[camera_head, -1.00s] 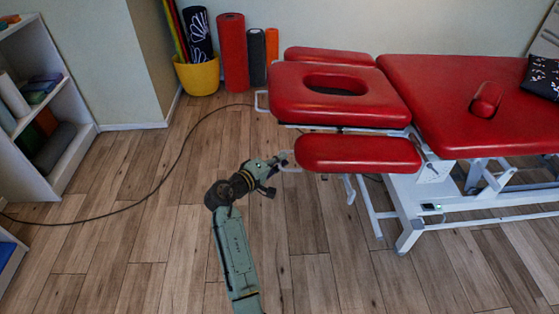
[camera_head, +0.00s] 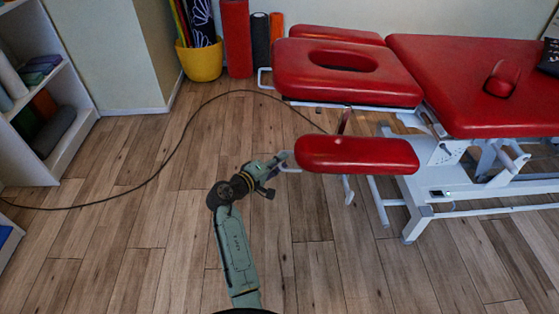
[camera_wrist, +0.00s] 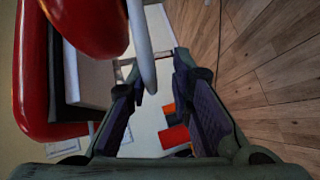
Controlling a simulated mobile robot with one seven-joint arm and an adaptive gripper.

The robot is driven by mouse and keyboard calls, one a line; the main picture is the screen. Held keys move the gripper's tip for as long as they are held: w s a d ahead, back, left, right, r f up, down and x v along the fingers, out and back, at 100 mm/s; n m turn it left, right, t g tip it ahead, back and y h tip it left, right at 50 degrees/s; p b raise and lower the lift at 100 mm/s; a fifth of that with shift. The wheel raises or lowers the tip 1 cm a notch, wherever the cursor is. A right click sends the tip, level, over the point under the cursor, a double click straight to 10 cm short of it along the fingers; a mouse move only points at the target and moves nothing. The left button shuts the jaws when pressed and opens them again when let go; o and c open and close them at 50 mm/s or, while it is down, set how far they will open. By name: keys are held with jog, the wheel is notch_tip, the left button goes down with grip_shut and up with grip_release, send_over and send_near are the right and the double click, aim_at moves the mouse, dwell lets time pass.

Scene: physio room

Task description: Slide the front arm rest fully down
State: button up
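The front arm rest (camera_head: 357,155) is a long red pad at the near side of the treatment table's head end. It hangs lower than the head section, with a clear gap between them. A white handle (camera_head: 290,170) sticks out from its left end. My gripper (camera_head: 279,160) is at this handle. In the wrist view, the white handle bar (camera_wrist: 141,45) lies between the two fingers of my gripper (camera_wrist: 158,65), nearer the left fingertip. A gap shows between bar and right finger, so the fingers look open around it. The red pad (camera_wrist: 90,20) is at upper left.
The red head section (camera_head: 350,85) with its face hole is above and behind the arm rest. The table's white frame (camera_head: 420,200) stands at right. A dark cable (camera_head: 180,140) crosses the wooden floor. A shelf (camera_head: 70,160) is at left. The near floor is open.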

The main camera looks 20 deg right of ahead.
jog(key=shift+o, duration=0.6)
jog(key=shift+d+r, duration=0.1)
jog(key=v, duration=1.2)
jog(key=shift+w+r, duration=0.1)
